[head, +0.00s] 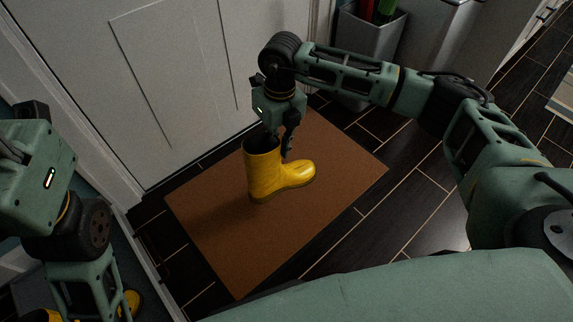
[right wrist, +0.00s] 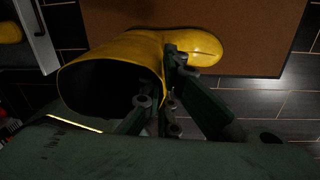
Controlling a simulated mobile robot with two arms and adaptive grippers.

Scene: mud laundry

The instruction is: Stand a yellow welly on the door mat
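A yellow welly (head: 264,172) is upright over the middle of the brown door mat (head: 215,245), its toe pointing right in the head view. I cannot tell whether its sole rests on the mat or hangs just above it. My right gripper (head: 287,145) is at the top of the boot shaft. In the right wrist view, its fingers (right wrist: 168,95) are shut on the shaft wall of the welly (right wrist: 115,62), one inside the opening and one outside. My left gripper (head: 12,148) is at the left edge, partly cut off, away from the mat; its fingers are unclear.
More yellow footwear (head: 132,300) shows at the lower left, partly hidden by my left arm. A white panelled door (head: 150,80) stands behind the mat. A grey bin (head: 368,50) with red and green things stands at the back right. Dark floor tiles right of the mat are clear.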

